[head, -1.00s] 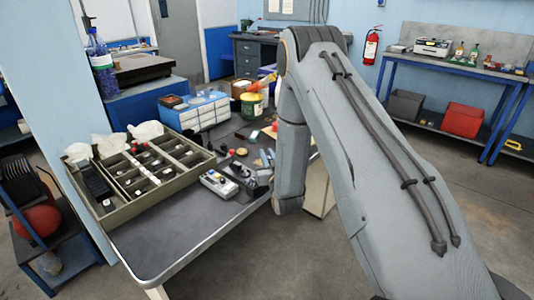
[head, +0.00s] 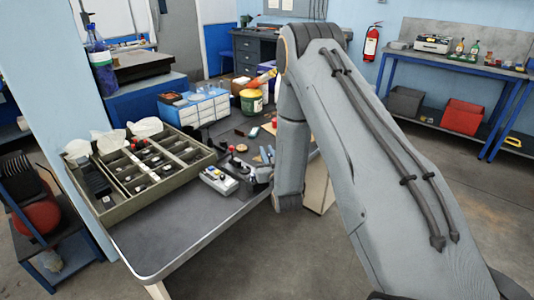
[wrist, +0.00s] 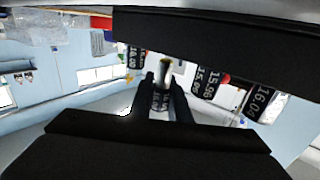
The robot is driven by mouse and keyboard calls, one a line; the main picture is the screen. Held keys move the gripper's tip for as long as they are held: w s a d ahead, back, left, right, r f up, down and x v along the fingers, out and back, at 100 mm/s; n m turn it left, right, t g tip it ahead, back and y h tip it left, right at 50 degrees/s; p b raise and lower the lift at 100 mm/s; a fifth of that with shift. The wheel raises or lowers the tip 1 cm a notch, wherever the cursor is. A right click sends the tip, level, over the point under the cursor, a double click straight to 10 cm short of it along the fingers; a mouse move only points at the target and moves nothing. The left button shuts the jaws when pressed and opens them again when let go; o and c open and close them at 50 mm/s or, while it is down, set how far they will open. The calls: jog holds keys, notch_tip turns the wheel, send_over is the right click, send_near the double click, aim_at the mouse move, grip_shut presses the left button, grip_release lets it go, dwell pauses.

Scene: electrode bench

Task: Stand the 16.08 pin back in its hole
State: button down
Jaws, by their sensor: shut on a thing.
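In the wrist view my gripper (wrist: 162,92) has its two dark fingers closed around a small pin (wrist: 164,71). The pin has a bright metallic end and a dark label with pale figures, too blurred to read surely. I cannot tell which hole the pin belongs to. Dark labels hang nearby in the wrist view: one reads 16.04 (wrist: 260,101), one 15.98 (wrist: 210,85), and others are partly hidden by a dark block.
In the head view an olive tray with compartments (head: 125,209) stands on the left of the dark table (head: 185,235). A grey device with buttons (head: 218,180), a blue drawer unit (head: 195,107) and small clutter lie behind and right. The table's front is clear.

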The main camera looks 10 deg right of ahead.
jog(key=shift+f+b, duration=0.45)
jog(key=shift+f, duration=0.25)
dwell(0.4)
jog(key=c, duration=1.6)
grip_release()
jog(key=shift+s, duration=0.1)
jog(key=shift+s+b, duration=0.75)
jog(key=shift+s, duration=3.1)
notch_tip(320, 180, up, 5)
jog(key=p, duration=0.3)
jog(key=shift+w, duration=0.1)
